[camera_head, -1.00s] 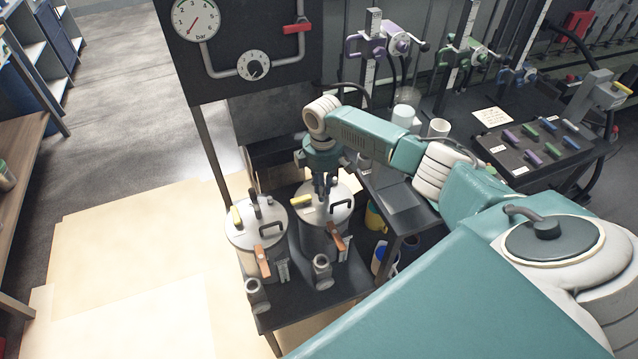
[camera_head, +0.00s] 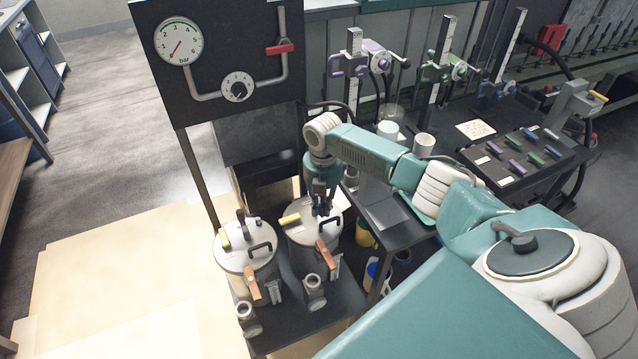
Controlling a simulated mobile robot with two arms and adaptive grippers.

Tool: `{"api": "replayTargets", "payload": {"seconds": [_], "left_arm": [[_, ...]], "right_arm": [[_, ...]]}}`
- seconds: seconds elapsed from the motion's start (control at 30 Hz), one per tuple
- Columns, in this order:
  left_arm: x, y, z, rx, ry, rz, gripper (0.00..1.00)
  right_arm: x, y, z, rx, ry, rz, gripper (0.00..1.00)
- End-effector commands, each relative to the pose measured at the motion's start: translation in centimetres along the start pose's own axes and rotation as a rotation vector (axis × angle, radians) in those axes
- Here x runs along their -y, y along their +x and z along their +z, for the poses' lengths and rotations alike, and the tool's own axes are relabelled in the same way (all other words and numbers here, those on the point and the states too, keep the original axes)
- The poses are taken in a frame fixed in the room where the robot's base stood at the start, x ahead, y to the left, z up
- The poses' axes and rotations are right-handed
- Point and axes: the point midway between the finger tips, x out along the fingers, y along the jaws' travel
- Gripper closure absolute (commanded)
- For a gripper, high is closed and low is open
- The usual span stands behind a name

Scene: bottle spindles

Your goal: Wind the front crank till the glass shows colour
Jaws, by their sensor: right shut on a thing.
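The right gripper (camera_head: 321,208) is low over the lid of the right metal pot (camera_head: 303,238), shut on a small upright fitting there, mostly hidden by the fingers. Crank-like handles show at the purple spindle (camera_head: 380,62), the green spindle (camera_head: 458,72) and the blue spindle (camera_head: 497,90) on the back bench, well apart from the gripper. I cannot tell which crank is the front one. A pale, glass-like vessel (camera_head: 388,131) stands below the purple spindle; I see no colour in it. My left gripper is out of view.
A second metal pot (camera_head: 233,258) stands to the left. Both pots have yellow and orange levers. A gauge panel (camera_head: 215,110) rises behind them. A white cup (camera_head: 424,144) and a tray of coloured pieces (camera_head: 520,172) are on the bench. The floor at left is clear.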

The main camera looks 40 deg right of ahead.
Motion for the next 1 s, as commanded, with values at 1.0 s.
{"api": "replayTargets", "payload": {"seconds": [1.0], "left_arm": [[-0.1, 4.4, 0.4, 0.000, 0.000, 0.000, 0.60]], "right_arm": [[-0.7, 0.0, 3.3, 0.004, -0.854, 0.001, 1.00]]}}
